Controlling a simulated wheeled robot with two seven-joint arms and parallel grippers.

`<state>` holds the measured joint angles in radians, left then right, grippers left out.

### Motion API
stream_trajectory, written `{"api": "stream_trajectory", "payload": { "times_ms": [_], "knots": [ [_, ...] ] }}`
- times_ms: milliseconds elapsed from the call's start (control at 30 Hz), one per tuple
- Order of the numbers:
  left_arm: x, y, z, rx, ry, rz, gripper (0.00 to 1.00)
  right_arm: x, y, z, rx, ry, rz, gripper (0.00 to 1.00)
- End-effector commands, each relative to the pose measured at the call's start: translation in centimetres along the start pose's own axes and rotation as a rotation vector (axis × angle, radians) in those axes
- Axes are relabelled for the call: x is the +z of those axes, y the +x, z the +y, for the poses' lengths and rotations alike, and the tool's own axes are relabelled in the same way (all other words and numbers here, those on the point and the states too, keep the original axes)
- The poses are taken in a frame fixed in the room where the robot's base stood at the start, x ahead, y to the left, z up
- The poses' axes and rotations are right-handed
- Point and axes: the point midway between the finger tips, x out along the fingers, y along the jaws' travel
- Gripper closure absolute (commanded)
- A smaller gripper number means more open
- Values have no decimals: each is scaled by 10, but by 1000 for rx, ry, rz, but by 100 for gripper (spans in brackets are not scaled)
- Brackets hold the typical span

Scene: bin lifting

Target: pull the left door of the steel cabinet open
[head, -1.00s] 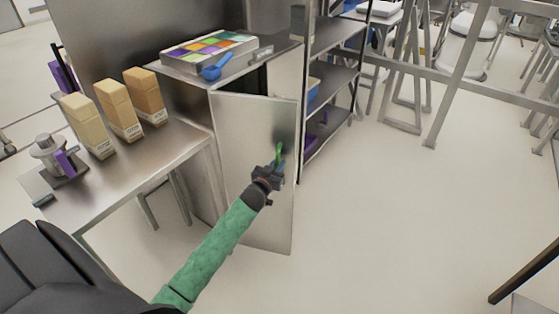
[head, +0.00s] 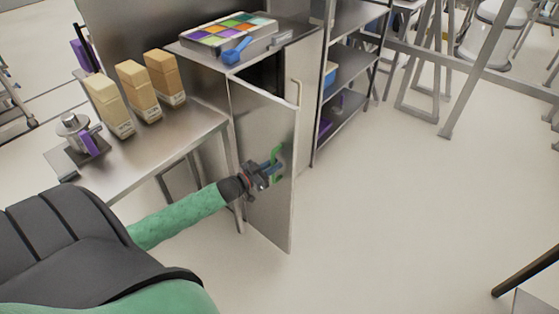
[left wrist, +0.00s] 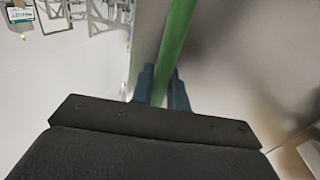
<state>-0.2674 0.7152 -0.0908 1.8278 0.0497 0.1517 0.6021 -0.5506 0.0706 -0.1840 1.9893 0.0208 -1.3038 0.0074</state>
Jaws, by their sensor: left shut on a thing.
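The steel cabinet (head: 203,56) stands at the back, with a dark gap showing below its top. Its left door (head: 262,125) is swung part way open toward me. A green handle (head: 279,152) is on the door's face near its free edge. My left gripper (head: 272,168) is shut on the green handle; in the left wrist view its blue fingers (left wrist: 162,88) lie on both sides of the green bar (left wrist: 176,45). The right door (head: 309,85) has a pale handle (head: 297,92) and looks closed. My right gripper is not in view.
A steel table (head: 150,165) with several tan cartons (head: 163,77) stands left of the door. A colourful tray (head: 228,35) and blue scoop (head: 235,50) sit on the cabinet. A shelf rack (head: 352,75) stands to the right. The floor (head: 400,210) at right is clear.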

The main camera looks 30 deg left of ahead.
Motion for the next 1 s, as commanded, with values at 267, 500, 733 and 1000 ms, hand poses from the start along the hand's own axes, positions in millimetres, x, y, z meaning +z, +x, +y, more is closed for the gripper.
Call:
{"api": "stream_trajectory", "payload": {
  "times_ms": [267,500,733,1000],
  "knots": [
    [0,-18,-1,67,1,-2,100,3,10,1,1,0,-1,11],
    [0,-23,-2,88,1,0,100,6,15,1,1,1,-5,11],
    [0,-23,-2,90,1,1,100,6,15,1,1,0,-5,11],
    [0,-23,-2,90,1,1,64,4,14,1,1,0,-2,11]
  ]
}}
